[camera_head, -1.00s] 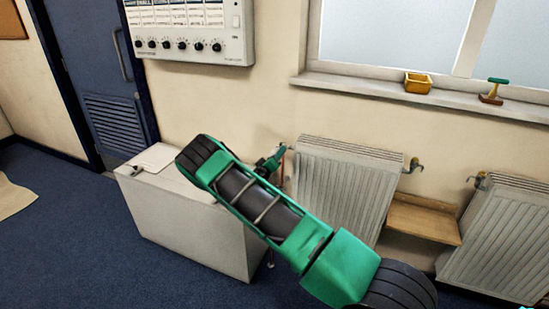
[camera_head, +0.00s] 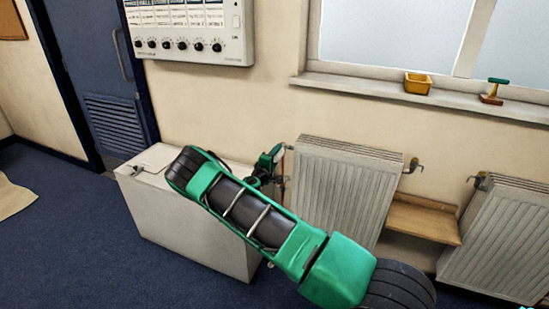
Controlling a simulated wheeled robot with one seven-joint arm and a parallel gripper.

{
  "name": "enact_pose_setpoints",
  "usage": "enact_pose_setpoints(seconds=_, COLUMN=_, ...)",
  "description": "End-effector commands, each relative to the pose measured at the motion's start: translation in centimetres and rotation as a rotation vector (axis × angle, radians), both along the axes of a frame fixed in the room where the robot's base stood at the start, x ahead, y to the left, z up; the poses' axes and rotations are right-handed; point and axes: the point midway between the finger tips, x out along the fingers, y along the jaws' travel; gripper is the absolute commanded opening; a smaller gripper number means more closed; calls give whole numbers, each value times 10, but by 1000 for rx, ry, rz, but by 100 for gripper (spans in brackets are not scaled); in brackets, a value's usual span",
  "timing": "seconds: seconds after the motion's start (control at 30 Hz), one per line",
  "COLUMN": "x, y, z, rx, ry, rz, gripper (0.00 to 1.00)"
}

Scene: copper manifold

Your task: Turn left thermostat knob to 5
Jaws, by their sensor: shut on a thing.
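The left radiator (camera_head: 345,195) is white and ribbed, on the wall below the window. My gripper (camera_head: 279,154), green and dark, is at its upper left end, shut on what appears to be the left thermostat knob. The knob is hidden by the gripper, and its number marks cannot be read. My green and black arm crosses the middle of the view and hides the radiator's lower left part.
A white box-like cabinet (camera_head: 190,232) stands under my arm. A valve (camera_head: 414,166) sits at the left radiator's right end. A wooden shelf (camera_head: 422,222) lies between it and the right radiator (camera_head: 497,240). The window sill (camera_head: 360,90) holds a yellow container (camera_head: 417,83) and a green-handled tool (camera_head: 493,91).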

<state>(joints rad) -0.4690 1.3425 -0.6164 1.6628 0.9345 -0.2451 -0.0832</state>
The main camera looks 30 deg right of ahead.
Motion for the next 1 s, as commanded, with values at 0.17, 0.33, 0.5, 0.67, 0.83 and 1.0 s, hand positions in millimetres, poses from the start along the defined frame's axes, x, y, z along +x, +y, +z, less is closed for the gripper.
enact_pose_setpoints(seconds=0.17, x=2, y=1, z=-1, rx=-11, ry=18, rz=5, gripper=18)
enact_pose_setpoints(seconds=0.33, x=1, y=2, z=-2, rx=-12, ry=22, rz=5, gripper=19)
enact_pose_setpoints(seconds=0.5, x=1, y=2, z=-2, rx=-12, ry=22, rz=5, gripper=19)
enact_pose_setpoints(seconds=0.67, x=1, y=1, z=-2, rx=-13, ry=21, rz=4, gripper=60)
enact_pose_setpoints(seconds=0.83, x=0, y=1, z=-1, rx=-14, ry=21, rz=2, gripper=60)
enact_pose_setpoints(seconds=1.0, x=-2, y=4, z=-1, rx=-14, ry=21, rz=2, gripper=60)
